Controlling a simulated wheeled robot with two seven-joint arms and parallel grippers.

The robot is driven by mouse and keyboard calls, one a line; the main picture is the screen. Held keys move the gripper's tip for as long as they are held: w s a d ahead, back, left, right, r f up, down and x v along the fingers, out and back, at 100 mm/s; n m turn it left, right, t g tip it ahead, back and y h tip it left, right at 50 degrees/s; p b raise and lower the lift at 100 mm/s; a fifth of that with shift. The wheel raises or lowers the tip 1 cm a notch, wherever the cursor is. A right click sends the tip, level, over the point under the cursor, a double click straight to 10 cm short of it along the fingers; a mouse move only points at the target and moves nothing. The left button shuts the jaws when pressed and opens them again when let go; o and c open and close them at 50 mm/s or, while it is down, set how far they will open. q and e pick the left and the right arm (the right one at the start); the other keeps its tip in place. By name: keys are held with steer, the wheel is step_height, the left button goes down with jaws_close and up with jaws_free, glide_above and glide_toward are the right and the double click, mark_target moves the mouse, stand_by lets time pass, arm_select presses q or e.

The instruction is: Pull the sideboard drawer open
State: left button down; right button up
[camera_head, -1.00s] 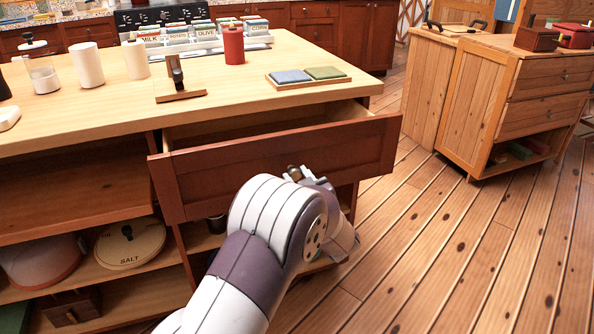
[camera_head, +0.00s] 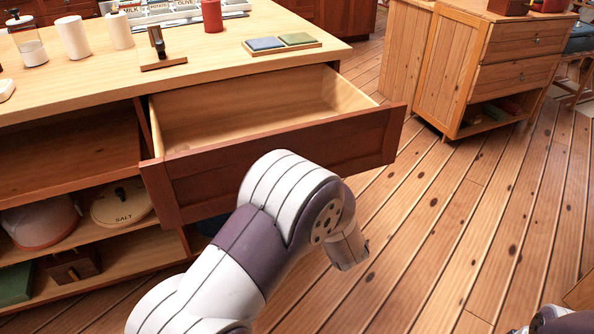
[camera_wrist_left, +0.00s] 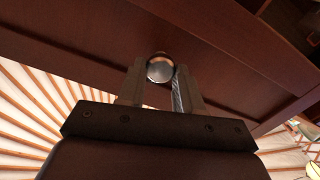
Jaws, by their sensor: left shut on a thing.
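The sideboard (camera_head: 105,90) has a pale wooden top and open shelves on the left. Its drawer (camera_head: 205,180) has a dark red-brown front and stands well out from the body. The pale inside (camera_head: 250,112) that shows is empty. In the left wrist view, a round metal knob (camera_wrist_left: 160,68) on the dark drawer front (camera_wrist_left: 225,50) sits between the fingers of my left gripper (camera_wrist_left: 160,88), which is shut on it. In the head view my left arm hides the gripper and knob. My right gripper is not in view.
A small wooden cabinet (camera_head: 510,75) with drawers stands at the back right. The plank floor (camera_head: 440,230) between it and the drawer is clear. On the sideboard top are a tray with blue and green blocks (camera_head: 282,43), a red canister (camera_head: 212,15) and white cylinders (camera_head: 73,37).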

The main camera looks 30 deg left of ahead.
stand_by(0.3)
arm_select(q)
steer(key=c, duration=0.8)
jaws_free()
steer(key=shift+o, duration=0.2)
steer(key=shift+d, duration=0.1)
steer(key=p+v, duration=0.2)
steer(key=v, duration=1)
steer(key=shift+s+d+p, duration=0.15)
steer(key=shift+s+p, duration=0.15)
steer(key=shift+f, duration=0.1)
